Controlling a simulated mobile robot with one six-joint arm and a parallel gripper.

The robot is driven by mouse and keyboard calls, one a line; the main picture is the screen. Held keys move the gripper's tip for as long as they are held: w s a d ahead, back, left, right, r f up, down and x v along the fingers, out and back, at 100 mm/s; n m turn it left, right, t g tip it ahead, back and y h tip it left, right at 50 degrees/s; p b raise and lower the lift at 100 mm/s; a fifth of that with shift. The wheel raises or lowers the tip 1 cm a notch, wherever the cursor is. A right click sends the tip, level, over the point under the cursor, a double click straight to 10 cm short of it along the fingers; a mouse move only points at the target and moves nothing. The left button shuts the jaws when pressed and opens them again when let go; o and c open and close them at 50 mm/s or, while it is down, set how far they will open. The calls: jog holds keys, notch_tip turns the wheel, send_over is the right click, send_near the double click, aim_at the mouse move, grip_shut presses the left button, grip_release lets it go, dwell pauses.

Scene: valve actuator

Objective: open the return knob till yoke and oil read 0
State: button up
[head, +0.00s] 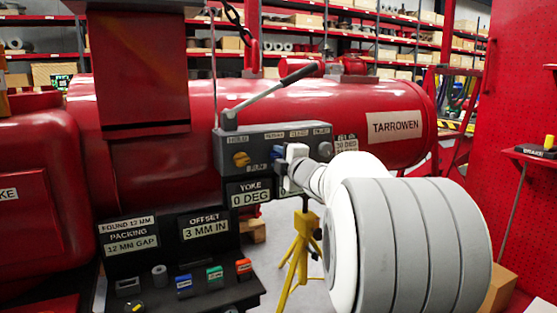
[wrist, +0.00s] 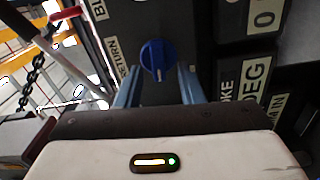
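The return knob is the blue knob (wrist: 157,57) beside the RETURN label in the wrist view. In the head view a bit of blue knob (head: 277,153) shows beside my gripper (head: 287,166). In the wrist view my gripper (wrist: 159,80) is open, its two blue-grey fingers flanking the knob's near side with gaps visible. I cannot tell whether they touch it. The yoke readout (head: 250,198) reads 0 DEG. The neighbouring readout (head: 284,187) is mostly hidden behind my arm; in the wrist view a cut-off readout (wrist: 266,14) begins with 0, its title unreadable.
A red TARROWEN tank (head: 300,105) lies behind. A yellow stand (head: 300,245) is below. A dark shelf (head: 190,295) holds small coloured blocks.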

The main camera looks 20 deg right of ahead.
jog(key=s+p, duration=0.1)
jog(key=s, duration=0.6)
jog(key=shift+s+d+p, duration=0.15)
jog(key=shift+s+p, duration=0.15)
jog(key=shift+s, duration=0.05)
jog(key=s+a+r+m+g+h+p, duration=0.5)
jog(key=m+p, duration=0.5)
jog(key=p, duration=0.5)
jog(key=s+a+m+g+y+p, duration=0.1)
jog(key=s+a+m+g+p, duration=0.1)
jog(key=s, duration=0.5)
jog(key=s+a+r+m+g+y+p, duration=0.1)
jog(key=s+a+m+g+y+p, duration=0.1)
jog(key=s+a+g+p, duration=0.3)
jog(key=s+a+r+m+g+y+p, duration=0.1)
jog(key=s+a+m+g+p, duration=0.2)
jog(key=s+a+p, duration=0.3)
jog(key=s+p, duration=0.3)
jog(key=s, duration=0.1)
jog(key=shift+a+r, duration=0.25)
